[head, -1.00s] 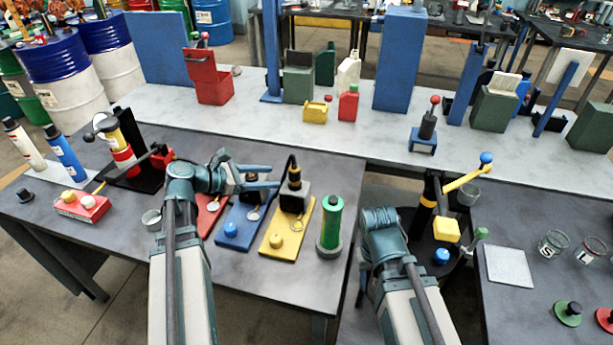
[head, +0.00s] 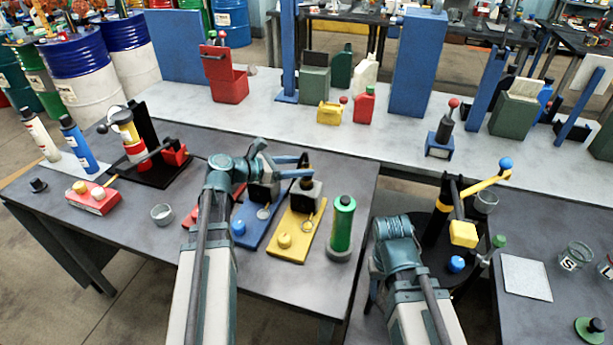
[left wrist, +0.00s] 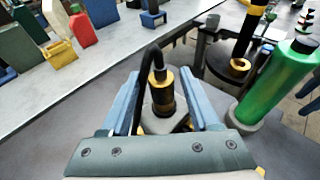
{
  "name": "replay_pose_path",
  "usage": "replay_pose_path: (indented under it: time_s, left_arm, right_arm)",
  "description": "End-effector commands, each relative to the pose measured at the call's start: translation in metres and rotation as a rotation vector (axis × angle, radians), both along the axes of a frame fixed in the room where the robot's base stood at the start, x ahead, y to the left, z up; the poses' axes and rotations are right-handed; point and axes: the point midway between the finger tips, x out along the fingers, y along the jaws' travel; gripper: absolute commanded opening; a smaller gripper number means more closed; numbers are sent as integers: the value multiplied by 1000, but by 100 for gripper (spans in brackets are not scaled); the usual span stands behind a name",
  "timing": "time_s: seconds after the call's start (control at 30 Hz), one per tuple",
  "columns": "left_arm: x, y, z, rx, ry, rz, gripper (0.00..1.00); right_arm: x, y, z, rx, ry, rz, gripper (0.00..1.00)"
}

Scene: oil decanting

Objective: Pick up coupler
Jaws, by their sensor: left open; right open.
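The coupler (head: 306,164), a dark and brass fitting with a black hose, stands upright on a grey block (head: 307,196) on the yellow board (head: 288,240). In the left wrist view the coupler (left wrist: 162,92) shows between the two blue fingers. My left gripper (head: 298,166) is open, with one finger on each side of the coupler (left wrist: 162,92). In the left wrist view small gaps show beside the brass part, so it is not gripped. My right arm shows at the lower right of the head view, but its gripper is out of view.
A green cylinder (head: 341,225) stands right of the yellow board, close to my left gripper. Blue (head: 250,236) and red boards lie left of it. A yellow-handled device (head: 465,225) stands on a round black platform.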

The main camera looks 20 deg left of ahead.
Motion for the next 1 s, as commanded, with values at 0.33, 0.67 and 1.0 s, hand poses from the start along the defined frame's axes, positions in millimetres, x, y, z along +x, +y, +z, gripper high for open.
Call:
replay_pose_path:
  time_s: [0.33, 0.67, 1.0]
  left_arm:
    - [13, -15, -3, 1, -1, -3, 62]
    - [35, -38, -10, 2, 0, 2, 62]
    - [34, -38, -10, 2, 0, 2, 24]
  right_arm:
    - [0, 0, -3, 0, 0, 0, 50]
    - [0, 0, -10, 0, 0, 0, 50]
    - [0, 0, -10, 0, 0, 0, 50]
